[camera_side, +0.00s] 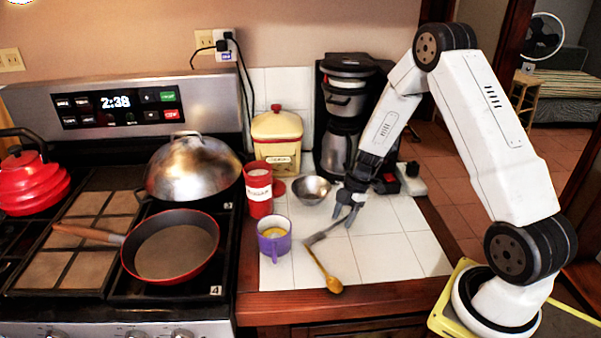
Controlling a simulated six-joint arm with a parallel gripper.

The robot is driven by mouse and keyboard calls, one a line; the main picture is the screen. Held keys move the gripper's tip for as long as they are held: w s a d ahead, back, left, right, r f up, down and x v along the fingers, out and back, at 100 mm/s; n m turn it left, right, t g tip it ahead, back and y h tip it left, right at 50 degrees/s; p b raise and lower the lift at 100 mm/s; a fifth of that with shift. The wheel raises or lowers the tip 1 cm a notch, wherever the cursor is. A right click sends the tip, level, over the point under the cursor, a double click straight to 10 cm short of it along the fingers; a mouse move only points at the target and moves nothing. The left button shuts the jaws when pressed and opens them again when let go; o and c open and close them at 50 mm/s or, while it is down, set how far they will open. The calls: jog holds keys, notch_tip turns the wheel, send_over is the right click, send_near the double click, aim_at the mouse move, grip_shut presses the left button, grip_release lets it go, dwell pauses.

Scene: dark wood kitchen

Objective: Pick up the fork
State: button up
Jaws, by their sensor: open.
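A grey metal fork (319,236) lies on the white tiled counter (385,262), right of a purple mug. Its right end runs up to my gripper (345,214), which points down over the tiles from the upper right. The fingers are apart, close to that end of the fork. I cannot tell whether they touch the fork or stand around it, as that end is partly hidden by them.
A golden-brown spoon (325,273) lies just below the fork. The purple mug (274,238), red canister (258,190) and metal bowl (311,190) stand to the left and behind. A coffee maker (341,120) stands behind my gripper. Tiles at the right are clear.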

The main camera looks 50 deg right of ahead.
aim_at(340, 220)
grip_shut()
jog(key=shift+r, duration=0.2)
notch_tip(340, 220, up, 10)
jog(key=shift+f, duration=0.15)
dwell(0.7)
jog(key=shift+a, duration=0.1)
dwell(0.5)
jog(key=w+a+r+n+g+h, duration=0.2)
jog(key=w+a+r+n+h, duration=0.1)
jog(key=w+a+r+h, duration=0.7)
notch_tip(340, 220, up, 2)
jog(key=shift+a+r+n, duration=0.1)
jog(key=shift+a+n, duration=0.3)
jog(key=shift+a, duration=0.75)
